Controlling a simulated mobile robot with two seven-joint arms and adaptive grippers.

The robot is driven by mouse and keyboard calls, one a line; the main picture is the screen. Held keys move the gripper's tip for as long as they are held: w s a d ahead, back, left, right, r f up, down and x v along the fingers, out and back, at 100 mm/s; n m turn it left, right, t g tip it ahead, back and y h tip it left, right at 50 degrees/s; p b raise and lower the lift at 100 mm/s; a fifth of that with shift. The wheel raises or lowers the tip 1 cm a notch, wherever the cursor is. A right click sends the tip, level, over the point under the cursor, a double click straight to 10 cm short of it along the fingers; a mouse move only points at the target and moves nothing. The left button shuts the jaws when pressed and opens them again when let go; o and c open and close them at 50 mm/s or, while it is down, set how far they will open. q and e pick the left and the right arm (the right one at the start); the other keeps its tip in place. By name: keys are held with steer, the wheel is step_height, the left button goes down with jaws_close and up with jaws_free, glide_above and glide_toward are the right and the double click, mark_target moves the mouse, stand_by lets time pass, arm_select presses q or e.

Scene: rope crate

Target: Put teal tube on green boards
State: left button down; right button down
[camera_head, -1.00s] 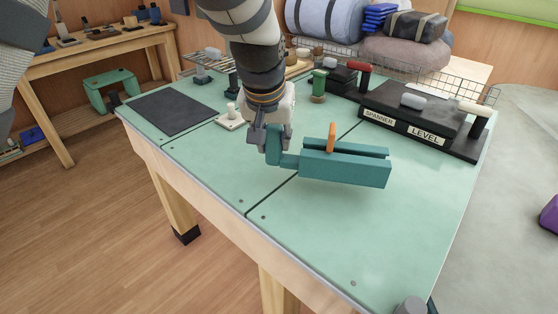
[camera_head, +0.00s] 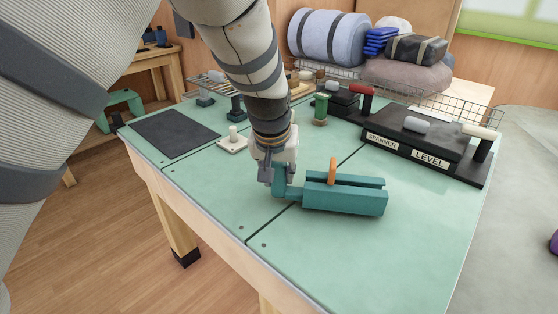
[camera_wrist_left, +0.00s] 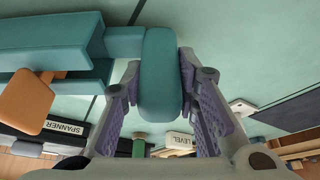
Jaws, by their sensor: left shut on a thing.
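The teal tube (camera_head: 345,198) is a long, square-edged teal piece with a groove along its top, an orange upright part and a rounded end block at its left. It is low over the green boards (camera_head: 350,250) of the bench top; I cannot tell whether it touches them. My left gripper (camera_head: 279,182) points down and is shut on the end block. In the left wrist view the fingers (camera_wrist_left: 160,85) stand on both sides of the block of the teal tube (camera_wrist_left: 45,45). My right gripper is not in view.
A black rack (camera_head: 425,145) labelled SPANNER and LEVEL stands at the back right. A green-topped part (camera_head: 320,108), a white block with a peg (camera_head: 232,142) and a dark mat (camera_head: 175,134) lie farther back and left. The boards at the front right are clear.

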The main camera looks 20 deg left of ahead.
arm_select(q)
steer(key=shift+f, duration=0.65)
stand_by(0.4)
steer(key=c, duration=1.2)
jaws_free()
steer(key=v, duration=1.2)
steer(key=shift+w+d+r, duration=0.1)
steer(key=shift+r, duration=0.1)
